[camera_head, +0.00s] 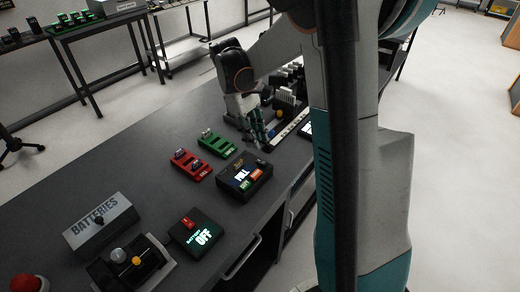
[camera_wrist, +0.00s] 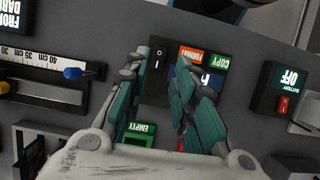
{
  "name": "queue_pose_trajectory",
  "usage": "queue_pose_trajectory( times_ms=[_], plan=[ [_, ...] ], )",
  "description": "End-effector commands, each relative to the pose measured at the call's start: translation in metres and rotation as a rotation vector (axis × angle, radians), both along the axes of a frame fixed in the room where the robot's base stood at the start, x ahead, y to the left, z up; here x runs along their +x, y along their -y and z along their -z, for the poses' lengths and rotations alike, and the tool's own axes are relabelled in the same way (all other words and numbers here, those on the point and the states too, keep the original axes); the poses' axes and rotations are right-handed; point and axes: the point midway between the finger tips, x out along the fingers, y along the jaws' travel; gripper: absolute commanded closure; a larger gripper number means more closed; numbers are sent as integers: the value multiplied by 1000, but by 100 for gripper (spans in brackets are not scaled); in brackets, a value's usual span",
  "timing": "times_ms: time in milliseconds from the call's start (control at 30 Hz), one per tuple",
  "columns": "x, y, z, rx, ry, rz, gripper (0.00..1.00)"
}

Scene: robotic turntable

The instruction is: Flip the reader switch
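The reader box (camera_head: 236,187) is a dark box on the bench, with a lit screen and green and orange buttons. In the wrist view, its buttons read COPY (camera_wrist: 218,61) and FORMAT (camera_wrist: 194,54). A black rocker switch (camera_wrist: 157,54) marked with a line and a circle sits beside them. My gripper (camera_head: 260,142) is low over the bench, just behind the box in the head view. In the wrist view, my gripper (camera_wrist: 162,66) is open and empty, with its fingertips spread around the rocker switch's position. I cannot tell its height above the switch.
A battery box (camera_head: 200,238) reading OFF, with a red switch (camera_wrist: 283,104), stands nearby. A red rack (camera_head: 190,166) and green rack (camera_head: 216,143) lie beside the reader. A BATTERIES box (camera_head: 98,218) stands on the bench.

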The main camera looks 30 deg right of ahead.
Motion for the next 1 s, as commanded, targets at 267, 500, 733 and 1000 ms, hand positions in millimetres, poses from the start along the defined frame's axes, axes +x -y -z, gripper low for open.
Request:
queue_pose_trajectory(
  times_ms=[267,500,733,1000],
  plan=[
    [13,-5,-36,0,0,-1,75],
    [15,-6,-42,0,0,-1,75],
    [15,-6,-42,0,0,-1,75],
    [12,-8,-45,-2,16,2,75]
  ],
)
